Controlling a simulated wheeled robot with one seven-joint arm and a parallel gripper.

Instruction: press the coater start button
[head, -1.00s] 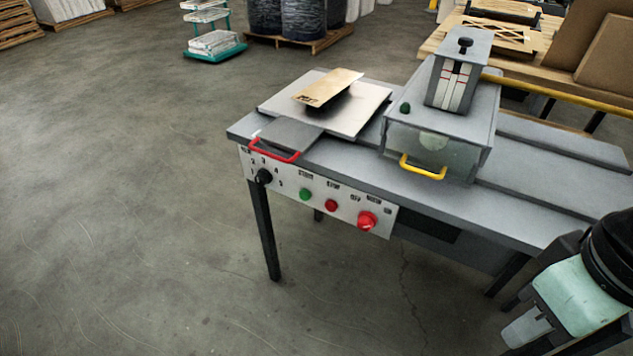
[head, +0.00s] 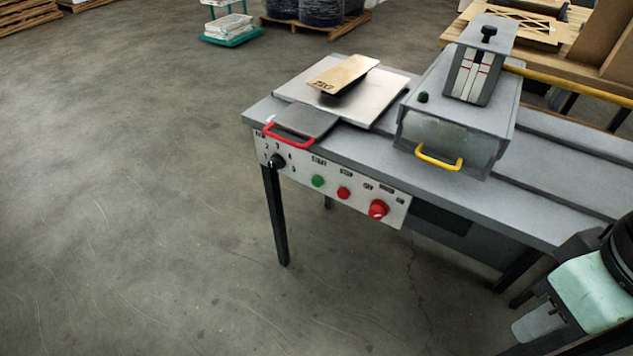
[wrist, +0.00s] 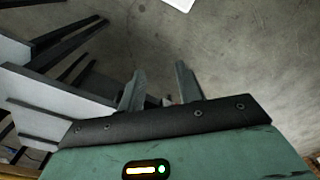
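The coater bench (head: 400,180) has a white control panel on its front edge. The green start button (head: 318,181), marked START, sits there between a black dial (head: 277,161) and a red stop button (head: 343,193). A larger red knob (head: 378,209) is further right. My gripper (head: 530,323) is low at the right edge of the head view, in front of the bench's right part and well right of the green button. In the wrist view my gripper (wrist: 161,86) has its two fingers apart with nothing between them. The button cannot be made out in the wrist view.
A red handle (head: 290,137) and a yellow handle (head: 438,160) stick out above the panel side. A brown plate (head: 343,74) rests on the metal platen. Black bench legs (head: 275,215) stand below. The floor left of the bench is clear.

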